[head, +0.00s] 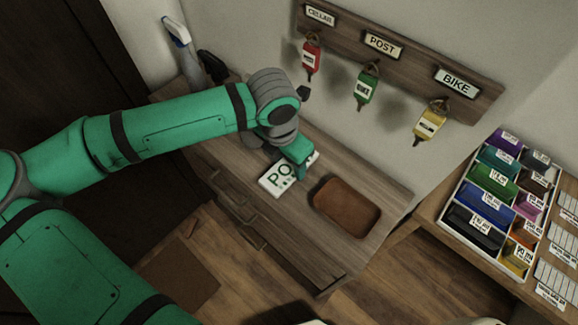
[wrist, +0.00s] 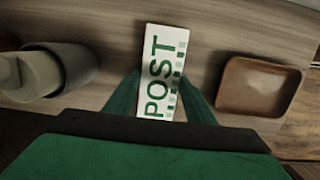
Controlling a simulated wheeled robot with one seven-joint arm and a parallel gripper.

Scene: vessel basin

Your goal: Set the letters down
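The letters (head: 277,179) show as a white stack marked POST in green, at the middle of the wooden cabinet top. They also show in the wrist view (wrist: 163,60), upright in the picture between my fingers. My gripper (head: 297,163) points down over them, with its two fingers against their opposite long edges. The gripper (wrist: 160,88) looks shut on them. I cannot tell whether their underside touches the wood. A brown tray (head: 345,207) lies just right of the letters, apart from them and empty. It also shows in the wrist view (wrist: 258,87).
A key board (head: 400,45) labelled CELLAR, POST and BIKE hangs on the wall with red, green and yellow tags. A spray bottle (head: 183,50) stands at the cabinet's far left end. A sectioned organizer (head: 447,218) sits on a side table at right. Bare wood surrounds the tray.

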